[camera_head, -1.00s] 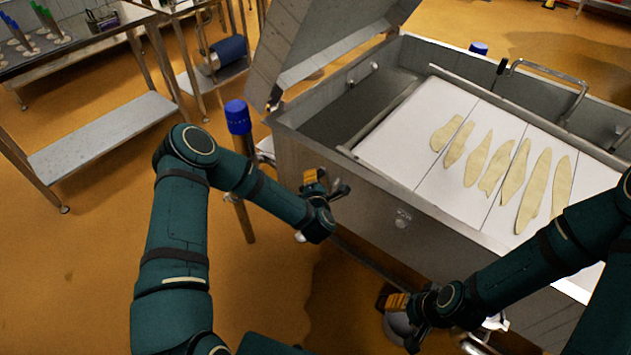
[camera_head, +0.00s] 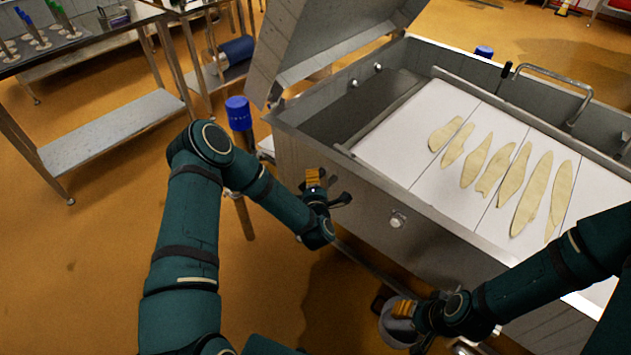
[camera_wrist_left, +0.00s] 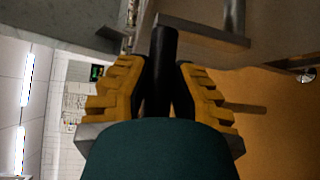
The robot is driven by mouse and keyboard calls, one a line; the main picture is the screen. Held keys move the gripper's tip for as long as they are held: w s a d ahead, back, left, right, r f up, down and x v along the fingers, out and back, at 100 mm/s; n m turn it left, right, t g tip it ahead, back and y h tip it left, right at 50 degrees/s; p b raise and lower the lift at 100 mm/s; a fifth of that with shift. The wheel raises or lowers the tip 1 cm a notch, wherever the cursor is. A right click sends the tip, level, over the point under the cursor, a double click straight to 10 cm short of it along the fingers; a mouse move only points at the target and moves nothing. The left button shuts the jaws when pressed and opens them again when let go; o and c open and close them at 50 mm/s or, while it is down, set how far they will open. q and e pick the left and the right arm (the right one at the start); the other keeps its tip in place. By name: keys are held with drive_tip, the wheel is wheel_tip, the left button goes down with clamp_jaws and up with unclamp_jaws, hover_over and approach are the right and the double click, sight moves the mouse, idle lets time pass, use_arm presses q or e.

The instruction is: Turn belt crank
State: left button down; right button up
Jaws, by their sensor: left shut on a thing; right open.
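A metal tank holds a white belt (camera_head: 390,151) with several flat, pale yellow pieces on it. My left gripper (camera_head: 314,182) is beside the tank's near wall, left of a round knob. In the left wrist view its yellow fingers are shut on a black crank handle (camera_wrist_left: 160,75), which stands between them.
The tank's grey lid (camera_head: 335,38) stands raised at the back left. A blue-topped post (camera_head: 239,112) is close to my left arm. A metal bench (camera_head: 115,132) stands at the left. A pale round object (camera_head: 394,335) is below my right gripper. Orange floor lies open at the left.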

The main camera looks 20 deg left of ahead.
use_arm(q)
drive_tip(key=shift+s+f, duration=0.1)
drive_tip(key=shift+f, duration=0.1)
idle(0.6)
drive_tip(key=c, duration=0.7)
unclamp_jaws()
drive_tip(key=shift+c, duration=0.2)
drive_tip(key=shift+r, duration=0.1)
drive_tip(key=v, duration=1.2)
